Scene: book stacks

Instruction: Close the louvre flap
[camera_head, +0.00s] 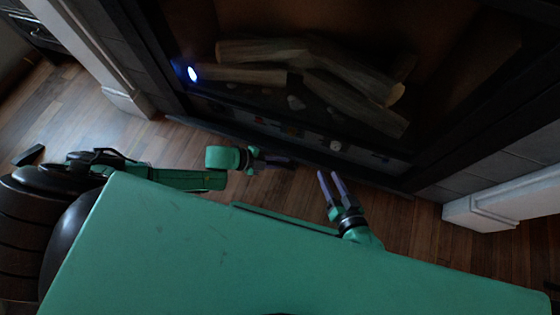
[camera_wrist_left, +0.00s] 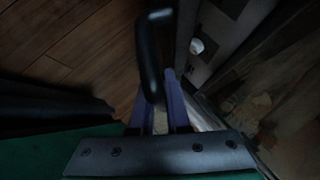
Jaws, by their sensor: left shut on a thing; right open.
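A dark fireplace front fills the top of the head view. A long dark ledge (camera_head: 372,183) runs along its foot; whether this is the louvre flap I cannot tell in the dim light. My left gripper (camera_head: 290,163) lies close in front of this ledge. In the left wrist view a black curved bar, like a handle (camera_wrist_left: 148,50), reaches down to the purple fingers of that gripper (camera_wrist_left: 162,100). The fingers appear shut on it, though the contact is dark. My right gripper (camera_head: 327,178) is open and empty, to the right of the left one, pointing at the ledge.
Logs (camera_head: 345,75) lie inside the fireplace, with a bright blue-white light (camera_head: 193,73) at their left. White surround bases stand at left (camera_head: 128,100) and right (camera_head: 490,208). Wooden floor (camera_head: 95,110) is clear to the left.

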